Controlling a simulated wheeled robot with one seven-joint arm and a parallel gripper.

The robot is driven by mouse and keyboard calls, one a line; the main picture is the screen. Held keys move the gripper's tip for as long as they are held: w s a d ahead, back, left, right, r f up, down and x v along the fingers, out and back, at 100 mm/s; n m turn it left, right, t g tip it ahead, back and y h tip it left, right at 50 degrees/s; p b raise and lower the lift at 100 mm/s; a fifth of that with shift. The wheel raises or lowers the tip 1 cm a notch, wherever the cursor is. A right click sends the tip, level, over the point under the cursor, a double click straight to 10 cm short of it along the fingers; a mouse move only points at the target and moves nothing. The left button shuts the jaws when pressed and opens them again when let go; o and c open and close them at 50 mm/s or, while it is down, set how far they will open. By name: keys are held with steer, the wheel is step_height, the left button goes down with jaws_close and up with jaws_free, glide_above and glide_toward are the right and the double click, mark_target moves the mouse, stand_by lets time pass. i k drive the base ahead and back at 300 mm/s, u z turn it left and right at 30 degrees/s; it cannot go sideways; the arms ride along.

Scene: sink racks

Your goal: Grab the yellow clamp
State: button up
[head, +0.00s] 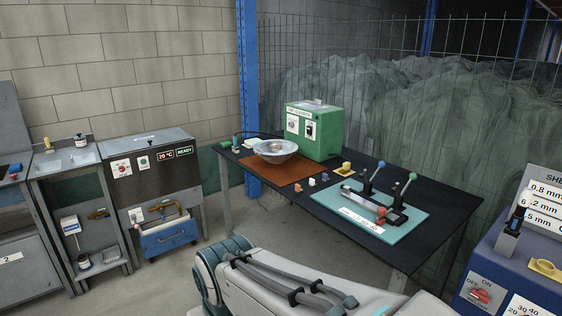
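I cannot tell for sure which thing is the yellow clamp. A small yellow piece (346,168) stands on the black table, behind the teal board. Another yellow piece (543,267) lies on top of the blue machine at the right edge. A brownish-yellow, clamp-like thing (98,214) is on the grey stand at the left. A similar brownish one (162,213) is by the blue bin under the grey machine. My arm shows at the bottom middle, but my gripper is out of view.
The black table (320,203) carries a green machine (314,130), a metal bowl (275,150) on a brown mat, several small blocks, and a teal board (400,227) with upright levers. The blue machine (505,275) stands at the right. Open floor lies between the grey machine and table.

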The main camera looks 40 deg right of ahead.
mark_target(346, 166)
steer(key=i, duration=1.5)
steer(key=z, duration=0.55)
steer(key=i, duration=1.15)
steer(key=z, duration=1.8)
steer(key=i, duration=0.7)
steer(key=z, duration=0.6)
